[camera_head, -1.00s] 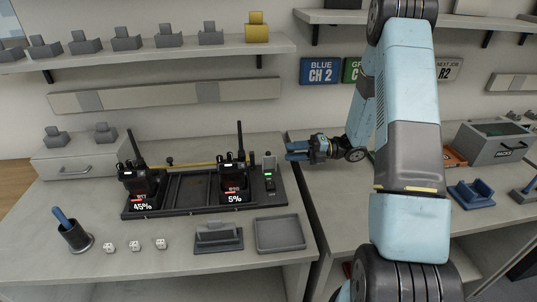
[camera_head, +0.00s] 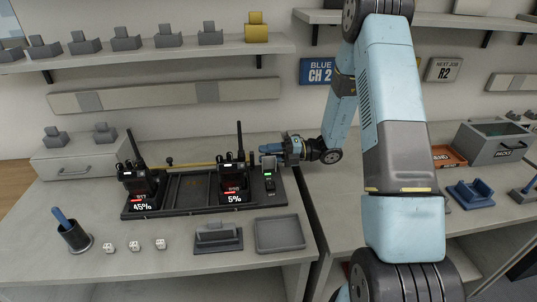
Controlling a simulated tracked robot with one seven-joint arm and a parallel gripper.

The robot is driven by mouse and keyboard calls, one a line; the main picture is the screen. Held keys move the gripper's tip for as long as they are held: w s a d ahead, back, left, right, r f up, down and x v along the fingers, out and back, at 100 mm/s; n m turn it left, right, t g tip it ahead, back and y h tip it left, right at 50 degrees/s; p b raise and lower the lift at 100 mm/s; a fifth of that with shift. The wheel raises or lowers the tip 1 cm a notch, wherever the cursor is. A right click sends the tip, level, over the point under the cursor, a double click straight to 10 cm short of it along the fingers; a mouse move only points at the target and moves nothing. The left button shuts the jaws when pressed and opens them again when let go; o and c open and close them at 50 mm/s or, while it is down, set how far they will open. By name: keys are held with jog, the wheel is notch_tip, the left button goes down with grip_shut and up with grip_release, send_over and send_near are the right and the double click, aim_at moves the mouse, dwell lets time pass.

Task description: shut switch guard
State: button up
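The switch with its grey guard (camera_head: 269,163) stands at the right end of the black charging base (camera_head: 189,210). The guard appears raised upright, with a small green light below it. My gripper (camera_head: 268,149) reaches in from the right, at the guard's upper edge and partly in front of it. Whether it touches the guard cannot be told. The finger gap is too small and side-on to read. Two black radios stand in the base, one reading 45% (camera_head: 139,184) at the left and one reading 5% (camera_head: 233,180) beside the switch.
A yellow bar (camera_head: 195,164) runs along the base's back. A grey cradle (camera_head: 217,236) and an empty grey tray (camera_head: 280,235) lie in front. White dice (camera_head: 135,245) and a dark cup (camera_head: 76,238) are at front left. A shelf (camera_head: 160,51) hangs above.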

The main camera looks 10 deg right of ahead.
grip_shut()
dwell(0.3)
dwell(0.3)
